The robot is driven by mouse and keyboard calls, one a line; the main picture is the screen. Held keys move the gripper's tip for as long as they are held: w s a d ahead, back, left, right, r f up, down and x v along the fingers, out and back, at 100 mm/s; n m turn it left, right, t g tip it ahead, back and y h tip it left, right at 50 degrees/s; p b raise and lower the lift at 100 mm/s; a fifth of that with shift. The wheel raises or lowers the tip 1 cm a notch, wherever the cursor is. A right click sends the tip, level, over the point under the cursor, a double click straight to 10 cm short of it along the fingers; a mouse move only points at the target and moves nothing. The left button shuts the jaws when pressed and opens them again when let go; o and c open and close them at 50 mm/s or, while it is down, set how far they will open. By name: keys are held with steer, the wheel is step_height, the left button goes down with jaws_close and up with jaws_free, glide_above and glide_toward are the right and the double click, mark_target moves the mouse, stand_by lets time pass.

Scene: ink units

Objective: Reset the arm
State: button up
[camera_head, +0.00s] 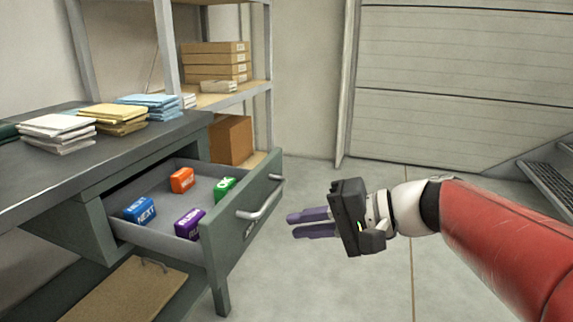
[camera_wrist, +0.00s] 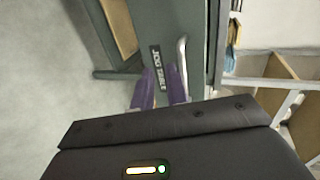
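My gripper (camera_head: 292,225) is in the middle of the head view, to the right of an open drawer (camera_head: 232,243) and apart from its front. Its two purple fingers point left and show a gap between them, with nothing held. In the wrist view the fingers (camera_wrist: 164,88) also stand apart, with the drawer front and its handle (camera_wrist: 182,62) beyond them. My red and white arm reaches in from the right.
The drawer holds an orange block (camera_head: 182,180), a green block (camera_head: 224,188), a blue block (camera_head: 139,209) and a purple block (camera_head: 189,224). Stacked packets lie on the desk (camera_head: 95,160). Shelves (camera_head: 222,98) with boxes stand behind. The floor (camera_head: 380,290) around my gripper is clear.

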steer(key=s+d+f+n+h+p, duration=0.4)
steer(key=s+d+h+p, duration=0.4)
steer(key=s+h, duration=0.4)
steer(key=shift+d+t+h, duration=0.3)
steer(key=shift+d+t, duration=0.1)
steer(key=shift+d, duration=0.4)
steer(key=shift+r, duration=0.15)
stand_by(0.7)
